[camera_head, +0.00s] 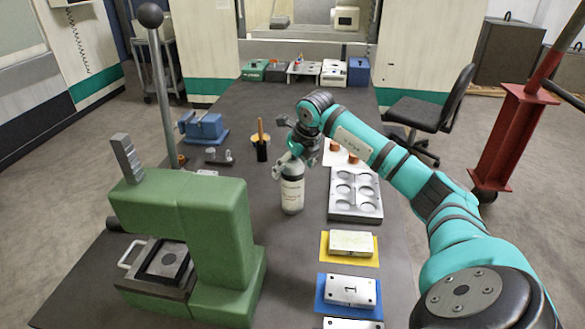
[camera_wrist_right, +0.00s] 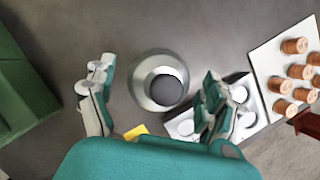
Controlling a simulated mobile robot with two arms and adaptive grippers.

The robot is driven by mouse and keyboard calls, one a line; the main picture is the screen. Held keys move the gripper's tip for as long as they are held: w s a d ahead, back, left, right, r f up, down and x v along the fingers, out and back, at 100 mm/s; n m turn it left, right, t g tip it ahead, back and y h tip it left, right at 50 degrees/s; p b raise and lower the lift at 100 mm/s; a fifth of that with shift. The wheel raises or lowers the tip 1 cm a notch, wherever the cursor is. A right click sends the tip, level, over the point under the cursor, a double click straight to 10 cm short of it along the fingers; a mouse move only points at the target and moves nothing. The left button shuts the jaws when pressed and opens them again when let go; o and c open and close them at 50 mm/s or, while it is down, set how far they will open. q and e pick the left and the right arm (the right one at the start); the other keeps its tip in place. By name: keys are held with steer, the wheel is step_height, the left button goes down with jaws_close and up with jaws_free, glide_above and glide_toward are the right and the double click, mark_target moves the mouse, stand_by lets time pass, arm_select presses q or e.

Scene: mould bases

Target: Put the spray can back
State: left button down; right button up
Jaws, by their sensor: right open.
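The spray can (camera_head: 292,194) stands upright on the dark table, a pale cylinder left of the grey metal tray with round recesses (camera_head: 370,208). My right gripper (camera_head: 292,158) is at the can's top and hides part of it. In the right wrist view, the can (camera_wrist_right: 161,82) is seen from above with a dark round top. There my right gripper (camera_wrist_right: 156,84) is open, one finger on each side of the can, with visible gaps. Whether the can touches a finger lower down cannot be told. My left gripper is not in view.
A green press (camera_head: 190,225) stands at the left. A yellow mat (camera_head: 326,258) and a blue mat (camera_head: 320,295) bear metal blocks at front right. A blue vise (camera_head: 204,127) and a dark cup (camera_head: 262,152) stand behind.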

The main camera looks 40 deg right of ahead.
steer(key=b+v, duration=0.2)
steer(key=v, duration=0.9)
steer(key=shift+r, duration=0.15)
steer(key=shift+s, duration=0.1)
